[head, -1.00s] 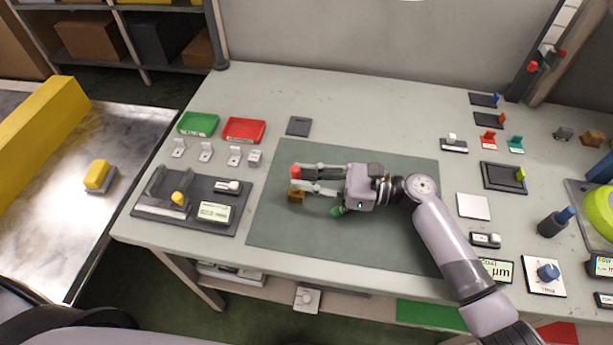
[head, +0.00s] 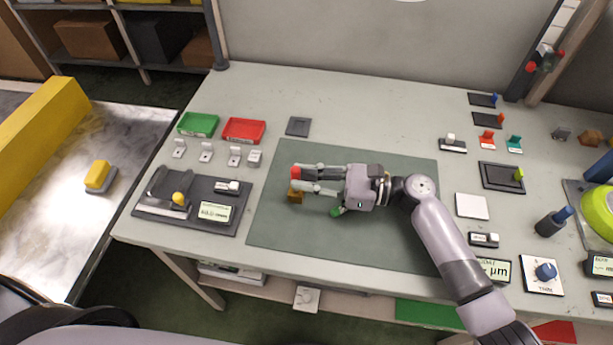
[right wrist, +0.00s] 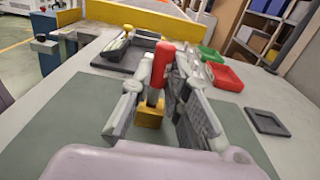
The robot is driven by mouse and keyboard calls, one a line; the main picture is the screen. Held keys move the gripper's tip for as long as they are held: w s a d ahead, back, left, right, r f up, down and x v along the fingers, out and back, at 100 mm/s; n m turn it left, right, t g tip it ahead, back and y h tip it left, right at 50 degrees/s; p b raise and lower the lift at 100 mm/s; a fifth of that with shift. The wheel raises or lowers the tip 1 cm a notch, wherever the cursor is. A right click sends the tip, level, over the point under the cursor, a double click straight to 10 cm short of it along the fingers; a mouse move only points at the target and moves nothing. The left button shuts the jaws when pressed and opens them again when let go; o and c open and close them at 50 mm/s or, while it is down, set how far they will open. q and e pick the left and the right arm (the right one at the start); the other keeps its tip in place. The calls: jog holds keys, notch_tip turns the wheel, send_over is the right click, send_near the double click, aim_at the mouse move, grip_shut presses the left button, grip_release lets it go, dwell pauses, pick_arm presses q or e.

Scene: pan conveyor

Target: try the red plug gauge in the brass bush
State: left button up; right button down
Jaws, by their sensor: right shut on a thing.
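The red plug gauge (head: 296,173) is upright between the fingertips of my right gripper (head: 305,178), over the left part of the green mat (head: 385,245). In the right wrist view its red handle (right wrist: 163,64) is between the fingers, with a dark pin (right wrist: 153,97) pointing down. The brass bush (head: 295,195) is a block on the mat right under the gauge; it also shows in the right wrist view (right wrist: 149,116). The pin's lower end meets the bush's top in that view; I cannot tell whether it is inside the bore. My left gripper is out of view.
A green piece (head: 337,211) lies beside the right gripper. A dark fixture (head: 150,208) with a display stands left of the mat. A green tray (head: 198,124) and a red tray (head: 244,130) are behind. The mat's front is clear.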

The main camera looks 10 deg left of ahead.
jog(key=shift+f, duration=0.25)
dwell(1.2)
notch_tip(320, 180, up, 6)
jog(key=p, duration=0.5)
dwell(1.0)
